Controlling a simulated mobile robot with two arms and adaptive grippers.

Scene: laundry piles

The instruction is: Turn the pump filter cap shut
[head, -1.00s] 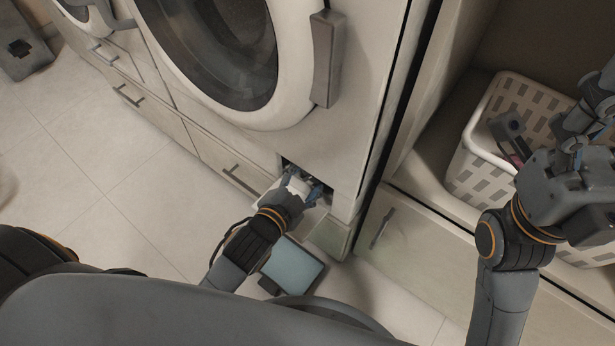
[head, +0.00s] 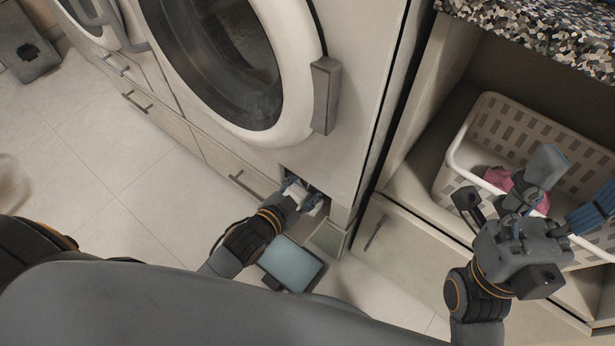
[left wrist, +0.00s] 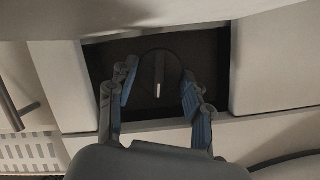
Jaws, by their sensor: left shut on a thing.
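The pump filter cap (left wrist: 158,72) is a dark round cap with a raised middle grip that carries a short pale mark. It sits in a dark recess (left wrist: 215,65) low on the washing machine. In the head view the left gripper (head: 303,193) reaches into the recess and hides the cap. How far the cap is turned I cannot tell. My right gripper (head: 508,188) is open and empty, its fingers spread above a laundry basket.
The washing machine's round door (head: 235,70) is above the recess. A small flap (head: 328,238) hangs below it. A flat blue-grey, dark-rimmed square (head: 292,264) lies below. The white basket (head: 462,150) at right holds pink cloth (head: 497,177).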

